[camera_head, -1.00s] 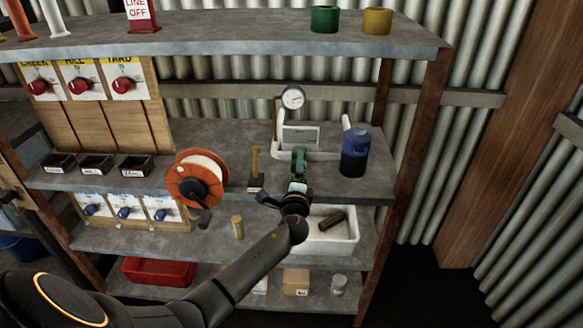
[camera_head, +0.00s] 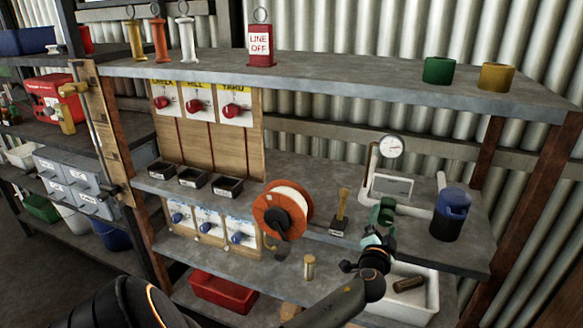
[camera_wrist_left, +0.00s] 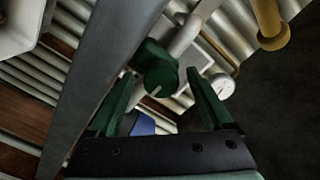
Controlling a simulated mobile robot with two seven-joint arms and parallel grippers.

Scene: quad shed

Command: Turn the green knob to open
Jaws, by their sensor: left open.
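The green knob (camera_head: 387,209) sits on white pipework on the middle shelf. In the left wrist view the knob (camera_wrist_left: 161,78) is a round dark green body with a pale line on its face. My left gripper (camera_head: 378,232) is just in front of the knob in the head view. In the left wrist view the left gripper (camera_wrist_left: 160,92) is open, with its two green fingers spread to either side of the knob and a visible space beside each. Contact is not visible. My right gripper is not in view.
A pressure gauge (camera_head: 391,146) stands behind the knob. A blue-topped dark container (camera_head: 451,215) is to its right. An orange reel (camera_head: 282,211) and a small brass-handled block (camera_head: 340,214) are to its left. A white tray (camera_head: 428,310) lies below. The upper shelf (camera_head: 340,85) hangs above.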

